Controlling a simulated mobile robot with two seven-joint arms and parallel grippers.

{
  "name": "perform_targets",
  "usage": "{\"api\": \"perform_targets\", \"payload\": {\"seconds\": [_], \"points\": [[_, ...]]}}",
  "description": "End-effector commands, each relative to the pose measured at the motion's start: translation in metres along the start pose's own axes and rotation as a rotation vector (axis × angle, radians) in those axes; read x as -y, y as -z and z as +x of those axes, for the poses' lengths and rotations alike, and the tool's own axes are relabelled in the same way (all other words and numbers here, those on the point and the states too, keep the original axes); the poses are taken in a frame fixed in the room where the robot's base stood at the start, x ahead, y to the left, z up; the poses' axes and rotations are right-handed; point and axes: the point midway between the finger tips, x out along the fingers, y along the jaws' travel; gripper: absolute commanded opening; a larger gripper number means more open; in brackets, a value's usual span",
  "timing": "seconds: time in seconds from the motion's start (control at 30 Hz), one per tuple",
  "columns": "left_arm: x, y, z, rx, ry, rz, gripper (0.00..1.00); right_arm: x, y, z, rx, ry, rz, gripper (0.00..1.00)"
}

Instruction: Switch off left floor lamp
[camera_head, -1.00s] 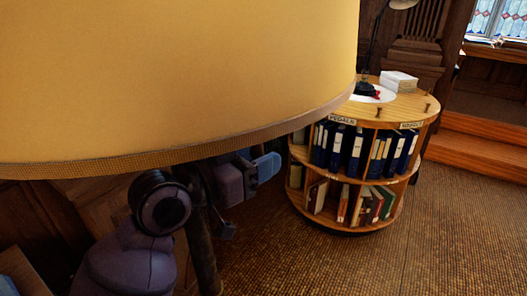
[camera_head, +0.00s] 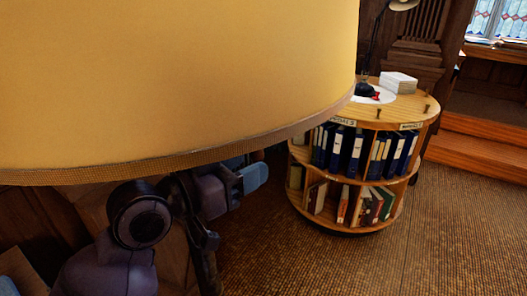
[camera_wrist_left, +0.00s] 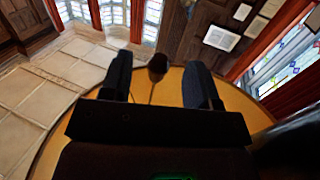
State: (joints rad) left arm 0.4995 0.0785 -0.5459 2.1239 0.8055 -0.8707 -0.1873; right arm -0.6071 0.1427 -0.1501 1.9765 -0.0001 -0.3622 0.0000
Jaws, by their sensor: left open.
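The floor lamp's large yellow shade (camera_head: 180,80) fills the upper left of the head view and looks bright. In the left wrist view my left gripper (camera_wrist_left: 158,64) is open. A small dark knob-like piece (camera_wrist_left: 158,69) with a thin line below it shows between the fingers, against a yellow surface (camera_wrist_left: 170,90). I cannot tell whether it touches them. My right gripper is not in view.
A round wooden bookcase (camera_head: 345,180) with binders and books stands right of the lamp. A white box (camera_head: 398,82) and a desk lamp (camera_head: 402,4) are on its top. Wooden steps (camera_head: 478,153) are at the right. Brown carpet (camera_head: 400,250) is clear in front.

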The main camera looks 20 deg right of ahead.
Motion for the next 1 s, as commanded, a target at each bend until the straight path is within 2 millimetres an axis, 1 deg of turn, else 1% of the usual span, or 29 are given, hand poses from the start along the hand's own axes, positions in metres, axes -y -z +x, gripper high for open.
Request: {"api": "perform_targets", "payload": {"seconds": [0.1,0.6,0.73,1.0], "points": [[0.001,0.0,-0.011,0.001,0.002,0.0,0.55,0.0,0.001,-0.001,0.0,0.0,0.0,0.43],[0.0,0.0,-0.048,0.001,0.0,0.001,0.55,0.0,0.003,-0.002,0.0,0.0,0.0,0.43],[0.0,0.0,-0.052,0.0,0.0,0.0,0.55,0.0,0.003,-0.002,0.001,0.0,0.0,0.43],[0.0,0.0,-0.052,0.0,0.0,0.0,0.55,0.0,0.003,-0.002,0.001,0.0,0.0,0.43]]}}
